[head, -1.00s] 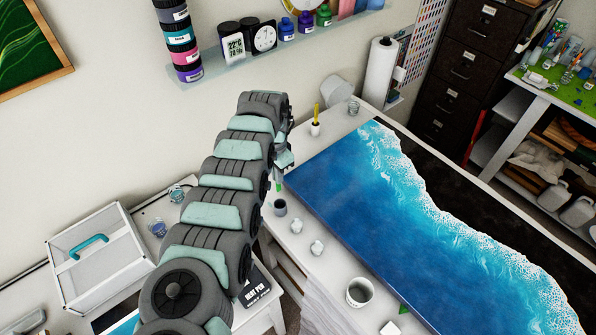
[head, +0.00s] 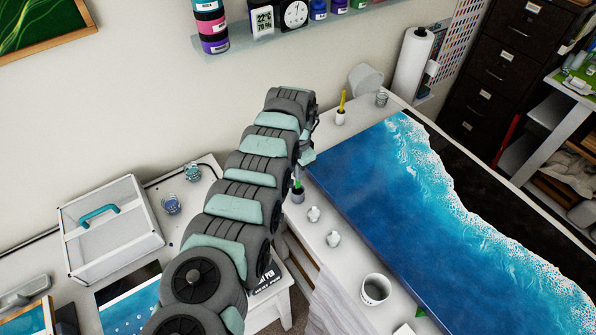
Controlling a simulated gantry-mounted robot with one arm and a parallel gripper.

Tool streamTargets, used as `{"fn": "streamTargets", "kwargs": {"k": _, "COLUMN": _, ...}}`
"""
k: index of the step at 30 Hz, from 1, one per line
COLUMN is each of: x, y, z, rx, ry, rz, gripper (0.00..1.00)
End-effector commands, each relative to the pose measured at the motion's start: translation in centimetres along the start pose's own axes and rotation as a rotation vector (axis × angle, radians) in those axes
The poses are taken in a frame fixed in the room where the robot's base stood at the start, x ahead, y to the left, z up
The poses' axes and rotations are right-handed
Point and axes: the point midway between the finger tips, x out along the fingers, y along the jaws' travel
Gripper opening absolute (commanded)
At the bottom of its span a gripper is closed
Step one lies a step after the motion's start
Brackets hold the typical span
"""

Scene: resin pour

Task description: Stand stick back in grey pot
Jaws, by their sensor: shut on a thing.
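The grey pot (head: 298,197) stands on the white table, left of the blue resin panel, partly hidden by my arm. A green stick (head: 298,184) shows just at its mouth, roughly upright; its upper part is hidden behind my arm. I cannot tell whether its lower end is inside the pot or just above the rim. My gripper (head: 302,172) is above the pot, shut on the stick; its fingertips are mostly hidden by the arm.
A white pot with a yellow stick (head: 341,108) and a clear glass (head: 382,98) stand behind. Two small white jars (head: 333,238) and a white cup (head: 375,289) stand in front. The wave-patterned panel (head: 400,210) lies close on the right.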

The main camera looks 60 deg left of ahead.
Motion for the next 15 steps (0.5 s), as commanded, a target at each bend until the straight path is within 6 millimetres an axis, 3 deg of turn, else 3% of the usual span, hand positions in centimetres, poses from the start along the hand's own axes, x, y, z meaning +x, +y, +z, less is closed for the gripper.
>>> {"fn": "streamTargets", "kwargs": {"k": 15, "x": 4.2, "y": 0.0, "z": 0.0, "rx": 0.0, "ry": 0.0, "rz": 0.0, "gripper": 0.0}}
